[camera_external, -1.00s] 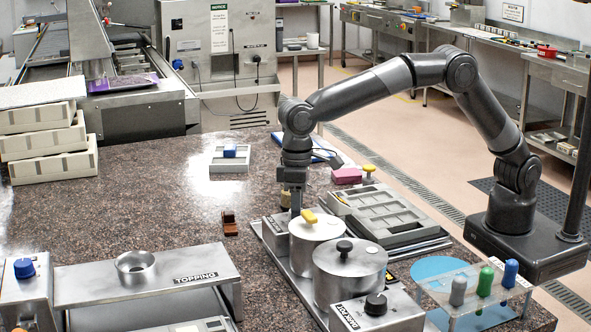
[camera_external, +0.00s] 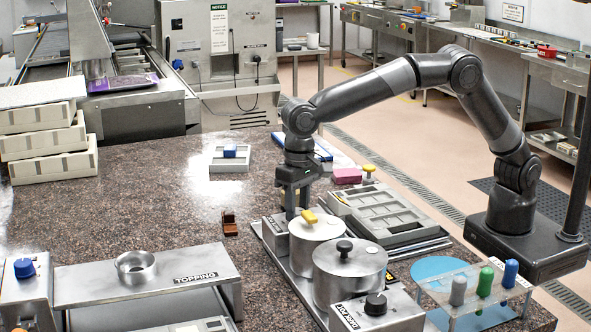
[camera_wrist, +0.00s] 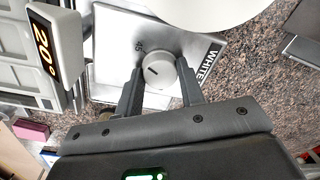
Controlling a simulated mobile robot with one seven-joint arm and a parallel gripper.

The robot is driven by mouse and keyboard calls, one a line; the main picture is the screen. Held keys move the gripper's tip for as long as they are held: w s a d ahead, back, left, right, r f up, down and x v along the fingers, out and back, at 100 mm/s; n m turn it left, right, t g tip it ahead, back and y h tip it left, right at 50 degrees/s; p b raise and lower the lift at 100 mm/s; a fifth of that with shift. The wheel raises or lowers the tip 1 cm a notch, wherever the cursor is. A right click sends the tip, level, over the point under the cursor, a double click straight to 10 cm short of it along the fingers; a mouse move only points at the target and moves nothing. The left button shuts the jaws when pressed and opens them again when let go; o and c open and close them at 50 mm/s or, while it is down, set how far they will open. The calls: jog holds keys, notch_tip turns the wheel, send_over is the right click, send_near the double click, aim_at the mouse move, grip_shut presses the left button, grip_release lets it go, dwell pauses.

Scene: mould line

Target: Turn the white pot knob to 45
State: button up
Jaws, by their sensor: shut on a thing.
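The white pot knob (camera_wrist: 157,72) is a pale round dial with a short dark pointer line, on a metal box (camera_wrist: 112,60) with a partly hidden "WHITE" label. A mark that looks like 45 is printed beside it, at its upper left in the wrist view. A display (camera_wrist: 45,45) reads 20°. My gripper (camera_wrist: 161,92) has a finger on each side of the knob and is shut on it. In the external view my gripper (camera_external: 291,205) points down behind the metal pot with a yellow lid handle (camera_external: 318,238); the knob is hidden there.
A second pot with a black lid handle (camera_external: 350,272) and the "DARK POT" control box (camera_external: 376,312) stand in front. A grey mould tray (camera_external: 378,212) lies close on the right. The counter (camera_external: 150,205) to the left is mostly clear.

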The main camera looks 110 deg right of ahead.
aim_at(299, 210)
dwell(0.3)
jog(key=o, duration=1)
jog(key=shift+r, duration=0.1)
notch_tip(299, 210, up, 11)
jog(key=shift+s+d+f, duration=0.15)
jog(key=shift+s+f, duration=0.05)
jog(key=shift+s, duration=0.05)
jog(key=s+d+r+n+t, duration=0.1)
jog(key=s+r+n, duration=0.25)
jog(key=s, duration=0.75)
jog(key=s+r+n+t, duration=0.15)
jog(key=s+r, duration=0.35)
jog(key=s, duration=0.6)
jog(key=s+f+n+t, duration=0.1)
jog(key=s+f+n, duration=0.2)
jog(key=s, duration=0.8)
jog(key=s+a+f+n+t, duration=0.1)
jog(key=s+f+n, duration=0.2)
jog(key=s, duration=0.8)
notch_tip(299, 210, down, 3)
jog(key=shift+r+n, duration=0.15)
jog(key=shift+n, duration=0.25)
